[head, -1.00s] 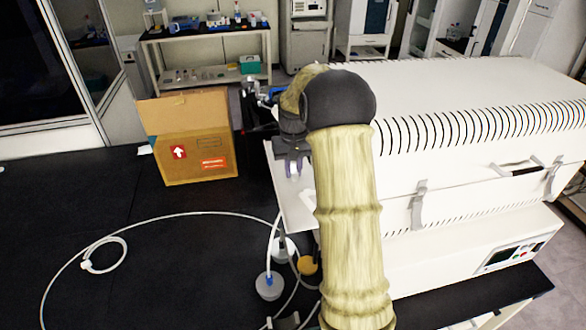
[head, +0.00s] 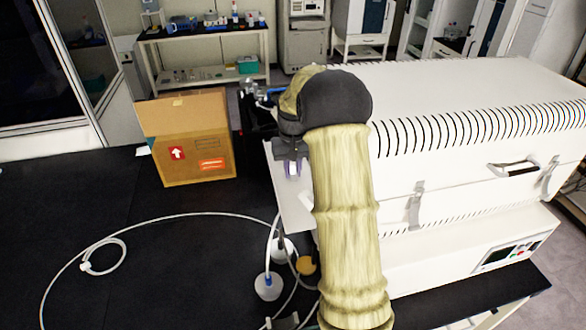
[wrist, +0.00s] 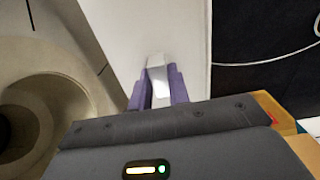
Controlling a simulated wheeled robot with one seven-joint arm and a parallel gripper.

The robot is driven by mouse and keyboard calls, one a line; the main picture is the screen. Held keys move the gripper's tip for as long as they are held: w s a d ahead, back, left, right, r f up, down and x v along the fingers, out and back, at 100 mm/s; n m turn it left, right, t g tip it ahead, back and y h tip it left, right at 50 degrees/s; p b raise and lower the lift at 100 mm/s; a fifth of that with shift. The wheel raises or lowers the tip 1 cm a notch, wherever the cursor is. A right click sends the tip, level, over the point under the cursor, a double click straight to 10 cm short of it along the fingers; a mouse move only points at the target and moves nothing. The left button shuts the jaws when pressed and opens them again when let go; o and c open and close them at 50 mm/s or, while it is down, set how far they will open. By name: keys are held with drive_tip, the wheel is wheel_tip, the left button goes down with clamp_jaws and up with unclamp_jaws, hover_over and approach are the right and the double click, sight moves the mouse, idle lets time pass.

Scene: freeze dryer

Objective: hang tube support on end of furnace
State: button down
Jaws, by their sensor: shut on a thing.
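The furnace (head: 470,150) is the long white slotted housing on the right in the head view. In the wrist view, its end with a round beige opening (wrist: 25,115) lies on the left. My gripper (head: 292,169) is beside the furnace's left end, over a white panel (head: 290,205). In the wrist view its purple fingers (wrist: 158,88) are shut on a small pale grey piece, seemingly the tube support (wrist: 157,75). Only part of that piece shows. It appears apart from the round opening. My arm hides part of the furnace's left end in the head view.
A cardboard box (head: 187,145) stands on the black bench (head: 60,210) to the left. A white hose (head: 150,217) loops over the bench to a white-capped flask (head: 268,287). An orange-brown round item (head: 306,265) is beside my arm. The bench's left part is clear.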

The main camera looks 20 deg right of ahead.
drive_tip(key=shift+s+d, duration=0.15)
drive_tip(key=shift+d, duration=0.9)
drive_tip(key=shift+f, duration=0.65)
idle(1.0)
idle(0.5)
drive_tip(key=c, duration=1.3)
unclamp_jaws()
drive_tip(key=shift+o, duration=0.2)
drive_tip(key=shift+s+f, duration=0.1)
drive_tip(key=shift+w+a+r+p, duration=0.1)
drive_tip(key=shift+a+r+p, duration=0.15)
drive_tip(key=shift+r+p, duration=0.65)
drive_tip(key=shift+w+a+r+p, duration=0.1)
drive_tip(key=shift+a+r+p, duration=0.15)
drive_tip(key=shift+r+p, duration=0.65)
drive_tip(key=shift+a+r+p, duration=0.25)
drive_tip(key=shift+r+p, duration=0.2)
drive_tip(key=shift+r, duration=0.45)
drive_tip(key=shift+a+r+p, duration=0.25)
drive_tip(key=shift+r+p, duration=0.15)
drive_tip(key=shift+r, duration=0.5)
